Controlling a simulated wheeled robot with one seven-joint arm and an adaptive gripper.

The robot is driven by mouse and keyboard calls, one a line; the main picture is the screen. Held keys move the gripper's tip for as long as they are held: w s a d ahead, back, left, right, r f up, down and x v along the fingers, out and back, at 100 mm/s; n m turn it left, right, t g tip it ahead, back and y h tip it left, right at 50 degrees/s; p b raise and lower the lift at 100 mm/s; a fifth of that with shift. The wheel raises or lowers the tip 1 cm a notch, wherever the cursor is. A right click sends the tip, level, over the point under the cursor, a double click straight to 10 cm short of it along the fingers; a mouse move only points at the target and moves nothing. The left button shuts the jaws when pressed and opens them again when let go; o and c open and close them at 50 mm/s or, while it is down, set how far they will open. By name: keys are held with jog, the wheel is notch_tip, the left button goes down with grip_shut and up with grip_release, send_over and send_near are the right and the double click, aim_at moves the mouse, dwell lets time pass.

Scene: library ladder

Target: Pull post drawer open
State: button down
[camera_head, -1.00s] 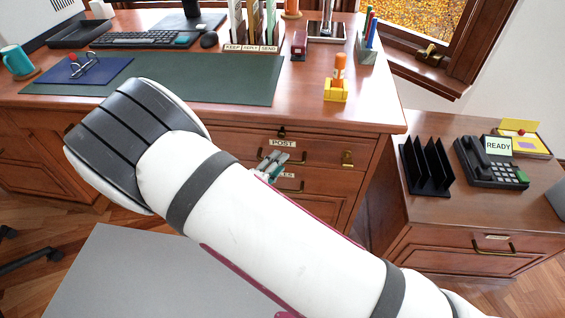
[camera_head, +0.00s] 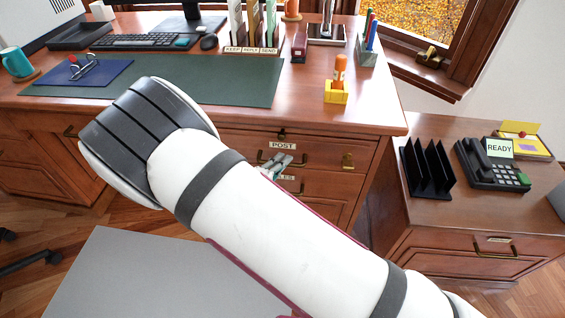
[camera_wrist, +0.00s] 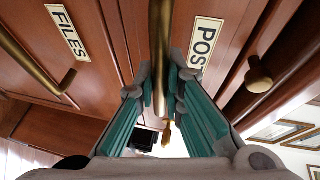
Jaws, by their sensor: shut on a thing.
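The POST drawer (camera_head: 320,152) is in the desk's upper front, with a white POST label (camera_head: 283,146). It looks shut or nearly flush; I cannot tell whether a small gap shows. Its label also shows in the wrist view (camera_wrist: 205,44), beside the brass drawer handle (camera_wrist: 161,45). My gripper (camera_head: 277,162) is at this handle, below the label. In the wrist view its teal-padded fingers (camera_wrist: 162,85) stand on both sides of the bar and are shut on it. The fingertips partly cover the handle, and my arm hides the desk front to the left.
The FILES drawer (camera_head: 320,186) lies directly below, with its own handle (camera_wrist: 38,65). A side cabinet (camera_head: 455,225) with a phone (camera_head: 490,165) and black rack (camera_head: 426,170) stands right.

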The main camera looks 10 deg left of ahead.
jog(key=s+a+p, duration=0.1)
jog(key=s+p, duration=0.7)
jog(key=s, duration=2.3)
jog(key=shift+r, duration=0.15)
jog(key=shift+s+a, duration=0.1)
jog(key=c, duration=1.7)
grip_release()
jog(key=shift+o, duration=0.2)
jog(key=v, duration=0.7)
jog(key=shift+s, duration=0.25)
